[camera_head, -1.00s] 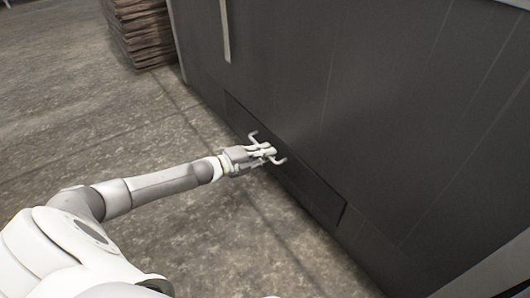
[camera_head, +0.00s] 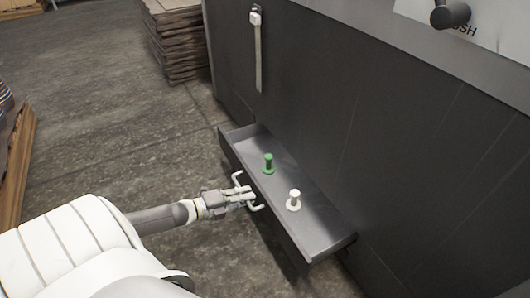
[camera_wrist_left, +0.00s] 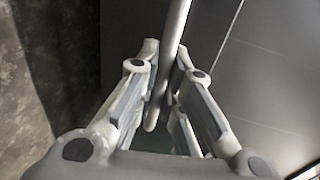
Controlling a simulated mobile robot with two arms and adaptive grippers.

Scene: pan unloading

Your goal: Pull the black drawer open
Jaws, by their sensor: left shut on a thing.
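The black drawer (camera_head: 312,238) stands pulled out from the dark cabinet front in the head view, low near the floor. A green peg-like piece (camera_head: 268,163) and a white one (camera_head: 294,200) stand upright inside it. My left gripper (camera_head: 249,196) is shut on the drawer's light handle (camera_head: 238,181), at the middle of the drawer front. In the left wrist view the handle bar (camera_wrist_left: 172,40) passes between the fingers of my left gripper (camera_wrist_left: 163,90). My right gripper is in neither view.
The dark cabinet (camera_head: 390,130) fills the right side. A white strap-like strip (camera_head: 258,60) hangs on it above the drawer, and a dark knob (camera_head: 451,15) is at the upper right. A brown stack (camera_head: 178,45) stands at the back. The concrete floor (camera_head: 110,120) before the drawer is clear.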

